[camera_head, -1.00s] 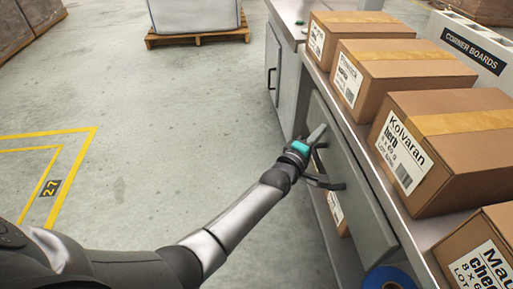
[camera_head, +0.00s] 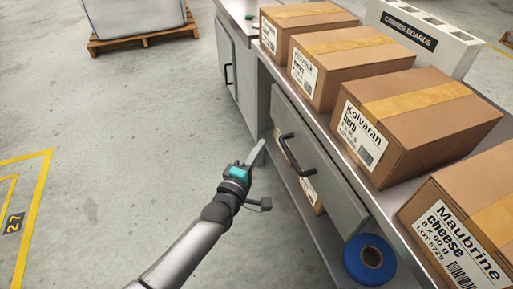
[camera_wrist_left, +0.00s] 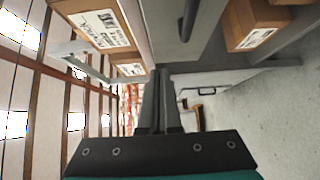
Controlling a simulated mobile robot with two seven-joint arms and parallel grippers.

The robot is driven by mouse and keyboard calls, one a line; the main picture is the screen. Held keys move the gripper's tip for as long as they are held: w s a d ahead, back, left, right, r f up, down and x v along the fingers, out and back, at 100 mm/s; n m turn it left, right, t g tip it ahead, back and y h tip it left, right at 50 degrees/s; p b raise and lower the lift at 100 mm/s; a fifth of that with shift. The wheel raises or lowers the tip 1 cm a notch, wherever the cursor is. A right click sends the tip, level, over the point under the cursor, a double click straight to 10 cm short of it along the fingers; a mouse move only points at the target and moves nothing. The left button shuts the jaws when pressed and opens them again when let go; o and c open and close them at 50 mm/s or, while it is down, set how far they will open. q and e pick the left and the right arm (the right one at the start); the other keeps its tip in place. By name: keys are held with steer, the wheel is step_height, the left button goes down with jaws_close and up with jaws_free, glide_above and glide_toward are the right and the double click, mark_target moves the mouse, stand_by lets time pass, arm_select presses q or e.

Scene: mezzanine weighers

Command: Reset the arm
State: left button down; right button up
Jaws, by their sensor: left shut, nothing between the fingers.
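My left gripper (camera_head: 257,151) is shut and empty in the head view, over the floor just left of the workbench. Its shut fingers also show in the left wrist view (camera_wrist_left: 160,100), pointing along the bench front. The bench has a grey drawer (camera_head: 318,165) with a black bar handle (camera_head: 297,155). The gripper is apart from this handle, to its left. The drawer front seems to stand slightly proud of the bench, but I cannot tell how far. My right gripper is not in view.
Several cardboard boxes, including one marked Kolvaran (camera_head: 415,122) and one marked Maubrine (camera_head: 470,230), stand along the bench top. A blue roll (camera_head: 370,258) sits low under the bench. A grey cabinet (camera_head: 232,65) stands beyond. The floor (camera_head: 130,140) at left is clear.

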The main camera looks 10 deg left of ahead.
arm_select(q)
steer(key=shift+s+a, duration=0.15)
steer(key=shift+s, duration=0.45)
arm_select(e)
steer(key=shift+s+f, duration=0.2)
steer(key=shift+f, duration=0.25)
